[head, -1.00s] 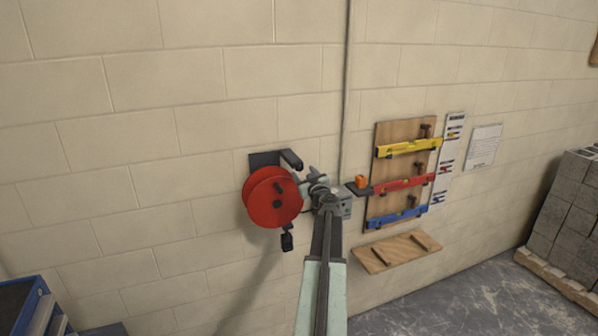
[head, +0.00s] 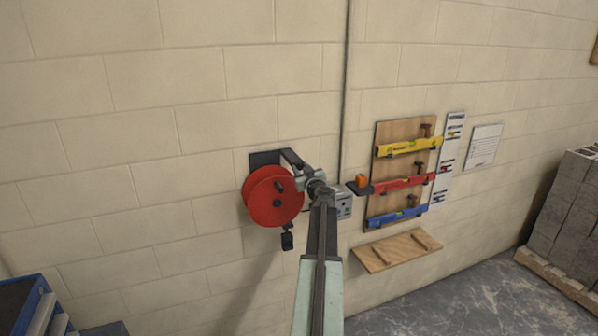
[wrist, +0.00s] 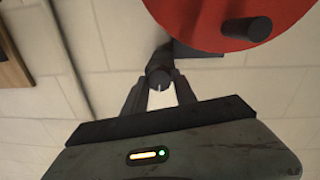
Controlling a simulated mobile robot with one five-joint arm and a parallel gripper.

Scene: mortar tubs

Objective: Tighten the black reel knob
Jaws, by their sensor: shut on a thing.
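The black reel knob (wrist: 158,78) is in the middle of the wrist view, a dark round knob with a pale mark on its face. My gripper (wrist: 160,88) has one finger on each side of it and is shut on it. In the head view my gripper (head: 304,180) is at the end of the black bracket (head: 294,159), just right of the red reel (head: 264,208); the knob is hidden there behind the gripper. The red reel also shows at the top right of the wrist view (wrist: 200,18), with its black crank handle (wrist: 247,29).
A black plug (head: 287,241) hangs below the reel. To the right are a small shelf with an orange item (head: 362,180), a wooden board (head: 401,163) with yellow, red and blue levels, and a lower wooden shelf (head: 385,261). A blue cabinet (head: 35,300) stands lower left.

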